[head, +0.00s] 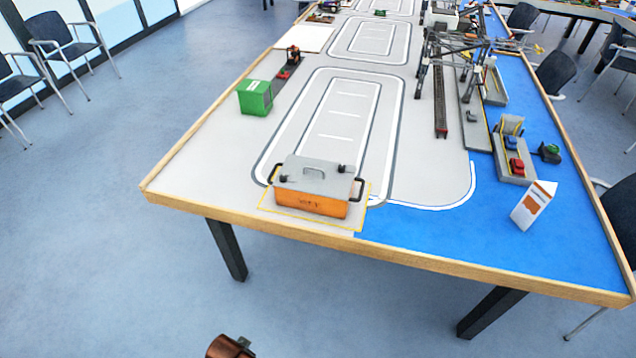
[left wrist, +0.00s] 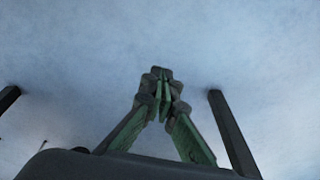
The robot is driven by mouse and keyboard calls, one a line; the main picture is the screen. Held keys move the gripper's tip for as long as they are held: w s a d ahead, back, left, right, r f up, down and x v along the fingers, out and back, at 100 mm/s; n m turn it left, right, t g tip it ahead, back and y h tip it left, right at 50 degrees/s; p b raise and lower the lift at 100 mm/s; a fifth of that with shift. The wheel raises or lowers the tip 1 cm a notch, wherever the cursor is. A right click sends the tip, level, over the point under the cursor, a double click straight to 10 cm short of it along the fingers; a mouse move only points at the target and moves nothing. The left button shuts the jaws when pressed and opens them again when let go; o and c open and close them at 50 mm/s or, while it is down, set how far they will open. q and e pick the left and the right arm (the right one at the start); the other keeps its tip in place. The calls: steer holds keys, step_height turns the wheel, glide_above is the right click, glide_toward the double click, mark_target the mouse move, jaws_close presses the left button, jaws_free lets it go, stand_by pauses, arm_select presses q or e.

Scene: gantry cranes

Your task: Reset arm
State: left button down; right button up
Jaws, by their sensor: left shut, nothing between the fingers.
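My left gripper (left wrist: 162,90) shows in the left wrist view, with its green-sided fingers drawn together and nothing between them. Behind it is only blue-grey floor, with dark table legs at the left and right of that view. It is apart from any object. In the head view neither gripper can be made out. My right gripper is in no view.
A wood-edged table (head: 190,206) stands ahead. An orange box with a grey lid (head: 310,203) sits near its front edge.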

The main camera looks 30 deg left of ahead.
arm_select(q)
steer(key=s+d+f+p, duration=0.1)
steer(key=s+f, duration=0.2)
steer(key=f, duration=0.7)
steer(key=s+f+p, duration=0.2)
steer(key=s+f, duration=0.2)
steer(key=f, duration=0.6)
steer(key=s+f+p, duration=0.1)
steer(key=s+f, duration=0.4)
steer(key=s, duration=0.3)
steer(key=s+f+m+g+p, duration=0.1)
steer(key=s+f, duration=0.4)
steer(key=s, duration=0.3)
steer(key=shift+s+g+h, duration=0.3)
steer(key=shift+s, duration=0.1)
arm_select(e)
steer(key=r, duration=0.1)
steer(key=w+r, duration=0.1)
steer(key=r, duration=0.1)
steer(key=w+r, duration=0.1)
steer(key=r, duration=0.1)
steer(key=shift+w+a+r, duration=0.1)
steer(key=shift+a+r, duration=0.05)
arm_select(q)
steer(key=shift+f, duration=0.1)
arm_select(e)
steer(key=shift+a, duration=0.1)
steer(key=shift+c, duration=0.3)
